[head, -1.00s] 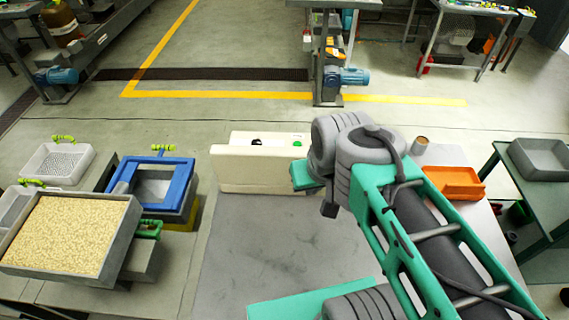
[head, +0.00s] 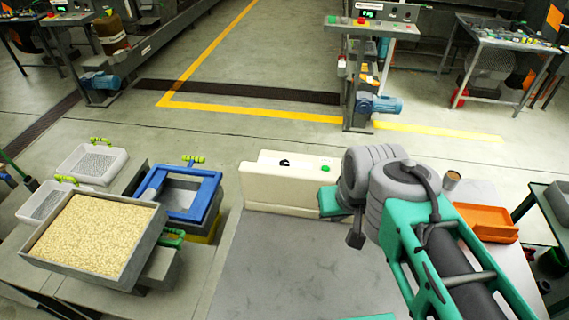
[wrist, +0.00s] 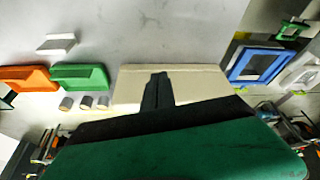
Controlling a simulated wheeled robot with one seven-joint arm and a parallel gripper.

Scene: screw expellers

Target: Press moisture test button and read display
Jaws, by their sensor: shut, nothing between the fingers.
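A cream box-shaped unit (head: 285,190), apparently the moisture tester, stands at the back edge of the grey worktop. On its top are a small black part (head: 284,162) and a green button (head: 325,168) near the right end. I see no readable display on it. In the wrist view the cream unit (wrist: 198,84) lies behind my gripper (wrist: 157,90), whose dark fingers are together and empty. Contact with the unit cannot be told. The button cannot be made out in the wrist view.
Left of the unit are a blue-framed tray (head: 187,195), a grain-filled tray (head: 95,235) and white mesh trays (head: 92,163). An orange bin (head: 487,222) and a small cup (head: 452,180) are at right. The grey worktop (head: 280,265) before the unit is bare.

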